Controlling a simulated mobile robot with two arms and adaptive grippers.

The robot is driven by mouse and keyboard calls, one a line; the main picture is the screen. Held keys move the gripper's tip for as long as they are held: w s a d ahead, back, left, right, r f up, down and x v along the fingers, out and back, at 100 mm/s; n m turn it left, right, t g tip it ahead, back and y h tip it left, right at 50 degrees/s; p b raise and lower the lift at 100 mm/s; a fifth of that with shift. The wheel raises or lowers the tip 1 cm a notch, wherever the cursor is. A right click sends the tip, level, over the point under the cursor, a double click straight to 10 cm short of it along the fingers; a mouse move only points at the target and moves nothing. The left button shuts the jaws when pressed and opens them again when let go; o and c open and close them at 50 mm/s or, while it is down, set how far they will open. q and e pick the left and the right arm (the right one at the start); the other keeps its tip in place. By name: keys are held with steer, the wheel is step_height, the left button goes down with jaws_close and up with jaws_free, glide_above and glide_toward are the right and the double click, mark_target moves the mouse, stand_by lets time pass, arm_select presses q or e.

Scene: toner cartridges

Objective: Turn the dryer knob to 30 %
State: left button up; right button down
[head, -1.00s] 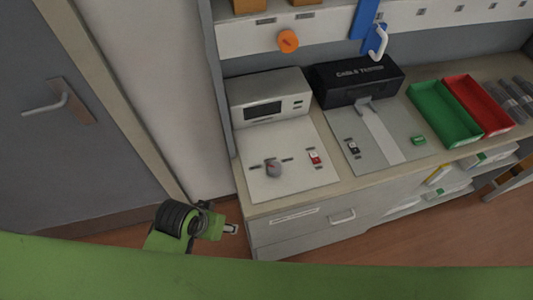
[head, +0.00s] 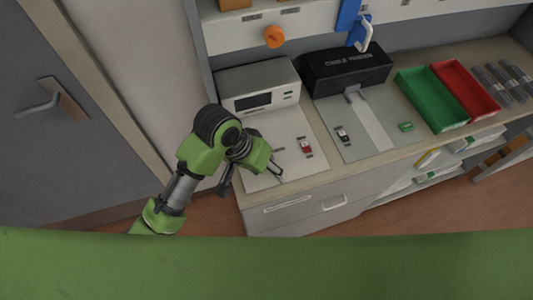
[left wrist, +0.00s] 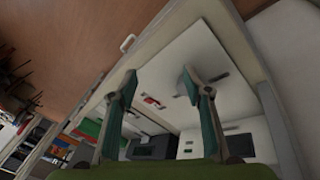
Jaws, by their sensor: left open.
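The white control panel (head: 316,166) lies on the bench before a white box with a dark display (head: 256,101). My left gripper (head: 277,171) is open over the left part of this panel. It covers the spot where the grey knob stood in the earlier head view, so the knob and its setting are hidden in the head view. In the left wrist view the open fingers (left wrist: 158,77) point at the white panel (left wrist: 190,45). My right gripper is not in view.
A red switch (head: 306,147) is on the panel, right of my gripper. A black cable tester (head: 345,72), a green tray (head: 432,97) and a red tray (head: 465,90) stand further right. An orange knob (head: 274,37) is on the upper board.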

arm_select(q)
steer(key=w+r+g+y, duration=0.1)
steer(key=w+r+y, duration=0.3)
steer(key=w+r, duration=0.4)
steer(key=shift+m, duration=0.4)
steer(key=f+p, duration=0.1)
steer(key=f, duration=0.3)
steer(key=f+p, duration=0.1)
steer(key=f, duration=0.3)
steer(key=f+p, duration=0.1)
steer(key=f, duration=0.3)
steer(key=shift+s+f+p, duration=0.3)
steer(key=shift+f+p, duration=0.1)
steer(key=c, duration=1.1)
